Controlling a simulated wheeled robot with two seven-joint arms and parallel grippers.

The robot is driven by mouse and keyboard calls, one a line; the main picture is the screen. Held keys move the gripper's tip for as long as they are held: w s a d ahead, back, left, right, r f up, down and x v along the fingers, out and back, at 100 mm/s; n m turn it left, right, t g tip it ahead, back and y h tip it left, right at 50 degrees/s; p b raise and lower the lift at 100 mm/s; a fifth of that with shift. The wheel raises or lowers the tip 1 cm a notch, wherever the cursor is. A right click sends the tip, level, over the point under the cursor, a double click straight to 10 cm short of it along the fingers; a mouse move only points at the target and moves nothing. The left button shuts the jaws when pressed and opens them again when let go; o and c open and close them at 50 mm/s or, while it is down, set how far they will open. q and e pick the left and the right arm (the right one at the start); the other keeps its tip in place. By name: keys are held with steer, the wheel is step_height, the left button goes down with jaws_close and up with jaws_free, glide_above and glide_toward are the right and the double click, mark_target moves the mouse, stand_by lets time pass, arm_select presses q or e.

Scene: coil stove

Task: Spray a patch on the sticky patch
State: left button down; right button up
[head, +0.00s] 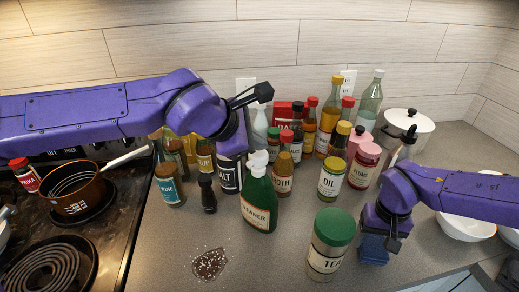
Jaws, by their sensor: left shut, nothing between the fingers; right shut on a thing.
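The sticky patch (209,263) is a dark brown stain with white specks on the grey counter, right of the stove. A green cleaner bottle (259,207) with a white top stands upright behind and right of it. My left gripper (262,93) is shut and empty, raised above and behind the cleaner bottle, apart from it. My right gripper (384,238) is shut on a blue block (372,252), perhaps a sponge, low near the counter's front at right. Whether the block touches the counter is hard to tell.
A tea jar (329,245) with a green lid stands between the patch and my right gripper. Several bottles and jars crowd the counter behind the cleaner. A coil stove (70,230) with a copper pot (73,195) is at left. White bowls (466,227) are at right.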

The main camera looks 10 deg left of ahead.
mark_target(257, 154)
arm_select(q)
steer(key=shift+f, duration=0.1)
stand_by(0.4)
steer(key=shift+f, duration=0.45)
arm_select(e)
steer(key=shift+f, duration=0.1)
